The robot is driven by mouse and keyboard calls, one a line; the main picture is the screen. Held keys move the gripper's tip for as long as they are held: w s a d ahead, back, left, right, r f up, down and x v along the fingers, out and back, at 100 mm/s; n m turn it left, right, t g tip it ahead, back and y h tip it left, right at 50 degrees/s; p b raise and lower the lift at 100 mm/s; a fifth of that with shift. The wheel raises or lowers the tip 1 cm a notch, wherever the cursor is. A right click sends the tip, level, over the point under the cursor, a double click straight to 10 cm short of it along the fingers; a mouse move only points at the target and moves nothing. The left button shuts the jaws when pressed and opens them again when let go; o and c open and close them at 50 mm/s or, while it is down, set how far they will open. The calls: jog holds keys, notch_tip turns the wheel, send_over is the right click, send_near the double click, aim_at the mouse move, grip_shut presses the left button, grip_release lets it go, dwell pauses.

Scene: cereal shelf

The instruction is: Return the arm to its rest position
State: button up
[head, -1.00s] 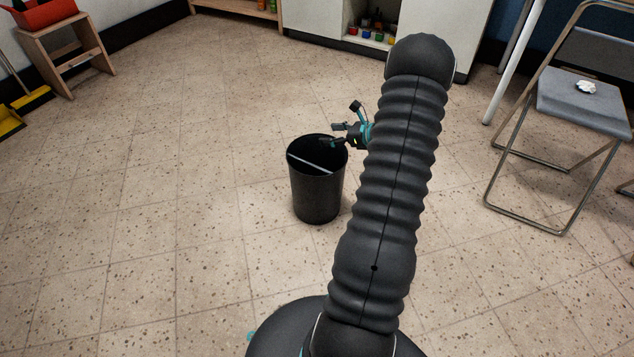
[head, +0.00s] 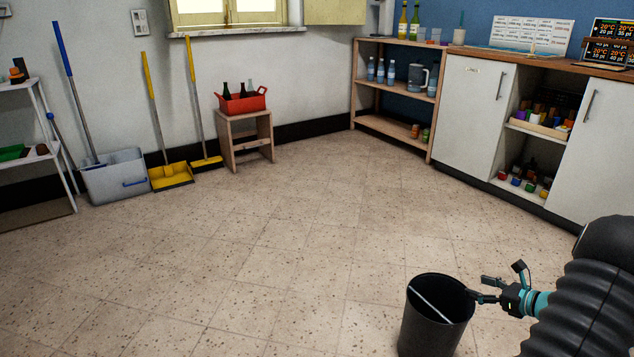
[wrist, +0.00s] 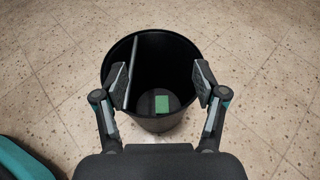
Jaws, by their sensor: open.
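My gripper (head: 480,289) is open and empty at the right rim of a black bin (head: 425,335) on the floor. In the wrist view my gripper (wrist: 161,78) has its two fingers spread above the mouth of the bin (wrist: 152,126). A green block-like item (wrist: 161,104) lies at the bottom inside the bin. A thin pale bar (head: 430,303) runs across the bin's opening. My dark ribbed arm comes in from the lower right of the head view and hides what is behind it.
White cabinets (head: 467,115) with an open shelf section stand at the right. A wooden shelf (head: 392,85) with bottles is at the back. A stool (head: 247,147) holds a red crate (head: 240,103). Brooms and a grey bucket (head: 115,177) stand left. The tiled floor between is clear.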

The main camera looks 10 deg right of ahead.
jog(key=s+a+f+n+g+y, duration=0.1)
jog(key=s+a+f+n+g, duration=0.2)
jog(key=s+a+f+n, duration=0.15)
jog(key=s+a+r+n+g, duration=0.4)
jog(key=a+n, duration=0.2)
jog(key=a, duration=0.1)
jog(key=s+a+r+n+h+p, duration=0.1)
jog(key=s+a+r+n+h, duration=0.1)
jog(key=s+a+r+n, duration=0.2)
jog(key=s+a+r+n+h+p, duration=0.2)
jog(key=s+a+r+n, duration=0.3)
jog(key=a+r+n, duration=0.4)
jog(key=s+a+r+n+h+p, duration=0.2)
jog(key=s+a+r+n, duration=0.2)
jog(key=a+r, duration=1.1)
jog(key=a+n, duration=0.1)
jog(key=n, duration=0.2)
jog(key=shift+s+r+n, duration=0.25)
jog(key=shift+r+n, duration=0.05)
jog(key=shift+n, duration=0.05)
